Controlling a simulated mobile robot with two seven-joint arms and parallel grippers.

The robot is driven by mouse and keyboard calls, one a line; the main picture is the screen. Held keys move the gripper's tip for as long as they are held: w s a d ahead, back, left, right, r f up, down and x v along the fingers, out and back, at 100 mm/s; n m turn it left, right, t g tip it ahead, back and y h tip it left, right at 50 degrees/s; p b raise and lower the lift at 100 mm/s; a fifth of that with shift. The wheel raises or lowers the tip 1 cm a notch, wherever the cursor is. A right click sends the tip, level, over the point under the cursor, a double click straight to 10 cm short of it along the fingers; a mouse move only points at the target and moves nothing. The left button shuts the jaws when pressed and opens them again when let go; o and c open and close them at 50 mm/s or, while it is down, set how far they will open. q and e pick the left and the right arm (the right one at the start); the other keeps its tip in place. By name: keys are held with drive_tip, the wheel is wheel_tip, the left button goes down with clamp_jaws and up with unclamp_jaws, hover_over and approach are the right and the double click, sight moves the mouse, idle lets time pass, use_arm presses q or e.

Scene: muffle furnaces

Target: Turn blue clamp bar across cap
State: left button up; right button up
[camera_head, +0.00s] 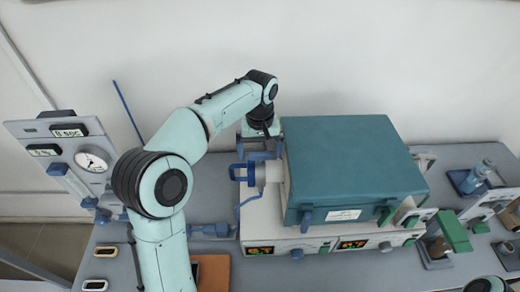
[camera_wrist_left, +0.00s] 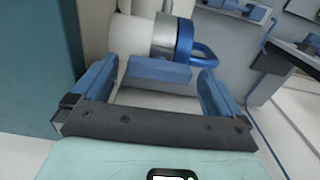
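The cap (camera_head: 272,172) is a pale cylinder on the left side of the teal furnace (camera_head: 350,160), with a blue loop handle (camera_head: 238,172) pointing left. In the left wrist view the cap (camera_wrist_left: 143,35) has a blue ring and the loop handle (camera_wrist_left: 203,50). A blue bar (camera_wrist_left: 158,71), seemingly the clamp bar, lies beside the cap. My left gripper (camera_wrist_left: 158,85) is open, with one finger on either side of the bar; contact is not clear. In the head view my left gripper (camera_head: 260,146) points down behind the cap, partly hidden. My right gripper is out of view.
The furnace rests on a white base with lit displays (camera_head: 354,244). A grey gauge panel (camera_head: 75,160) stands at the left. A brown pad (camera_head: 212,272) lies at the front.

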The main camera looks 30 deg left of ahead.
sight(260, 153)
use_arm(q)
wheel_tip(260, 153, up, 13)
drive_tip(key=shift+r, duration=0.2)
idle(0.4)
idle(0.7)
